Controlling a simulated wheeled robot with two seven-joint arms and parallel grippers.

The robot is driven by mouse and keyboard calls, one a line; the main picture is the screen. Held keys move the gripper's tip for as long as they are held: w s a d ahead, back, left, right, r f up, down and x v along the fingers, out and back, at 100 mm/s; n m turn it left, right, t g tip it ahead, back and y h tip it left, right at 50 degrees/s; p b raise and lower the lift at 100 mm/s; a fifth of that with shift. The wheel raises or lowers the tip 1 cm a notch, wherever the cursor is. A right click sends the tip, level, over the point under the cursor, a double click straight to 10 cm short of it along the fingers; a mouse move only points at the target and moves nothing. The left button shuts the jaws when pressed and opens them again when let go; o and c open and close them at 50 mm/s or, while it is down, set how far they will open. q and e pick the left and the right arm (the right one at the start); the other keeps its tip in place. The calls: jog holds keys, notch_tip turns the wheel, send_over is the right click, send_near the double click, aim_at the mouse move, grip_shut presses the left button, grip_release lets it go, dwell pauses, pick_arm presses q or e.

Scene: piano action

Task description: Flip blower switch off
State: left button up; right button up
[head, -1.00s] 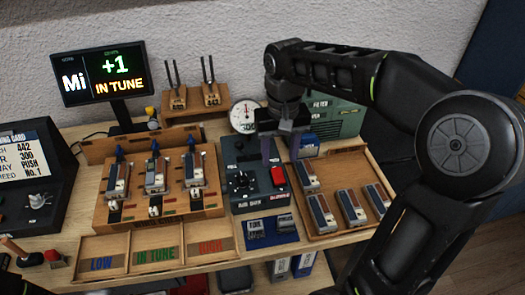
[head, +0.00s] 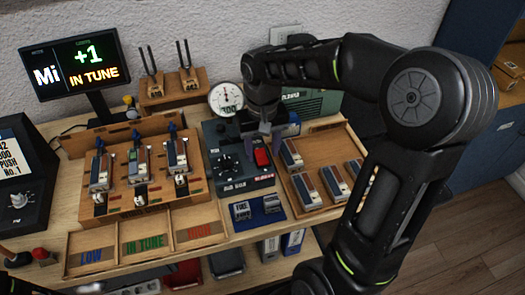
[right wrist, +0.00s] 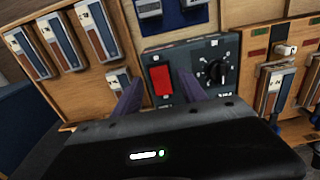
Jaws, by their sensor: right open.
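The blower switch, a red rocker (head: 262,157), sits on the right part of a dark control box (head: 226,185) in the middle of the bench. In the right wrist view the red switch (right wrist: 161,80) lies beside a black dial (right wrist: 214,72). Which way the rocker is tilted I cannot tell. My right gripper (head: 258,138) is open and empty, just above and behind the switch in the head view. In the right wrist view its two purple fingers (right wrist: 159,92) stand on either side of the switch, with no clear contact.
A wooden tray (head: 318,208) with several grey-and-wood blocks lies right of the box. A wooden rack (head: 112,205) with levers stands left. A round gauge (head: 227,99) stands behind. A screen (head: 72,68) reads "IN TUNE". Blue-mat blocks (head: 270,203) lie in front.

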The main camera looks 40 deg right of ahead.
jog(key=shift+f, duration=0.7)
grip_shut()
